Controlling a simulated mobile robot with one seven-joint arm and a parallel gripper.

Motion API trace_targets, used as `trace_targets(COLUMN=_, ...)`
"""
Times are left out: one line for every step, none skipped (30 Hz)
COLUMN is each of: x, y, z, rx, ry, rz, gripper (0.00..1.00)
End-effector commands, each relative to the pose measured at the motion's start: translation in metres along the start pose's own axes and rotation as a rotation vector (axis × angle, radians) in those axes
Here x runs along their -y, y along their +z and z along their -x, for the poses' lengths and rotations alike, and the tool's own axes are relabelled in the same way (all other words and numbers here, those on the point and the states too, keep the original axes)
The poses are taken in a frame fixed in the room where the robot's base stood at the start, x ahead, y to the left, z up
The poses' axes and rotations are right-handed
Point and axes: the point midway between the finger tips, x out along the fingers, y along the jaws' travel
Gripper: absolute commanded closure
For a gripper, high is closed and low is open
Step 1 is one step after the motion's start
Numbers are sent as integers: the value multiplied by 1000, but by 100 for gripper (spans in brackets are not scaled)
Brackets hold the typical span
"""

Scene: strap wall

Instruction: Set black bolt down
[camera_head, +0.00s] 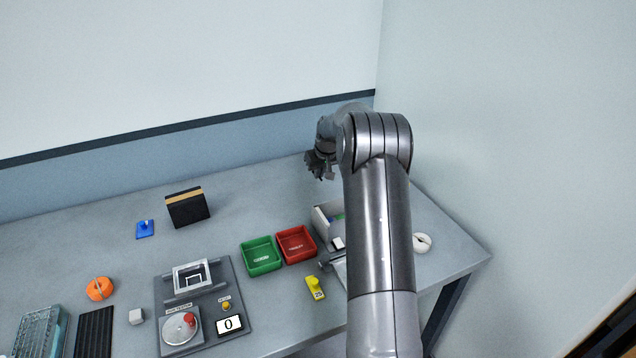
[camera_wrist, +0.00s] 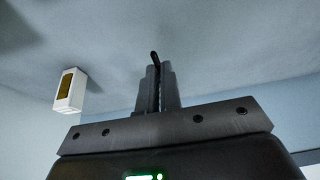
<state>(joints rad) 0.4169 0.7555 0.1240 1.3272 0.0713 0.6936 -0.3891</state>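My gripper (camera_head: 320,170) is at the back right of the table, near the wall, and partly hidden by my own arm in the head view. In the wrist view its two fingers (camera_wrist: 160,88) are close together. A slim black piece, which looks like the black bolt (camera_wrist: 155,57), is between them and its rounded end sticks out past the tips. The bolt is too small to make out in the head view. Whether it touches any surface cannot be told.
A green tray (camera_head: 247,266) and a red tray (camera_head: 281,257) stand mid-table. A grey bin (camera_head: 319,222) is partly behind my arm. A black block (camera_head: 188,210) stands at the back. A white box (camera_wrist: 64,104) shows in the wrist view. The table's back right looks mostly clear.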

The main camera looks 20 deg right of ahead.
Motion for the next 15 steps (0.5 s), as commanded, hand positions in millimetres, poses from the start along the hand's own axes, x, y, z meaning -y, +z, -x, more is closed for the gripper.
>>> trace_targets(x=2, y=-2, z=-3, rx=-1, ry=1, rz=0, gripper=100)
trace_targets(x=3, y=-2, z=-4, rx=-1, ry=1, rz=0, gripper=100)
trace_targets(x=3, y=-2, z=-5, rx=-1, ry=1, rz=0, gripper=100)
trace_targets(x=4, y=-2, z=-7, rx=0, ry=1, rz=-1, gripper=100)
trace_targets(x=4, y=-1, z=-9, rx=0, ry=1, rz=-1, gripper=100)
trace_targets(x=4, y=1, z=-13, rx=1, ry=1, rz=-1, gripper=100)
trace_targets(x=4, y=3, z=-17, rx=2, ry=0, rz=-1, gripper=100)
trace_targets(x=4, y=5, z=-22, rx=3, ry=0, rz=-1, gripper=100)
trace_targets(x=4, y=8, z=-28, rx=3, ry=0, rz=-1, gripper=100)
trace_targets(x=4, y=9, z=-32, rx=3, ry=0, rz=-1, gripper=100)
trace_targets(x=4, y=11, z=-36, rx=3, ry=0, rz=-1, gripper=100)
trace_targets(x=4, y=12, z=-40, rx=2, ry=0, rz=-1, gripper=100)
trace_targets(x=3, y=13, z=-41, rx=1, ry=1, rz=-1, gripper=100)
trace_targets(x=3, y=13, z=-42, rx=0, ry=1, rz=-1, gripper=100)
trace_targets(x=3, y=13, z=-42, rx=-1, ry=1, rz=-1, gripper=100)
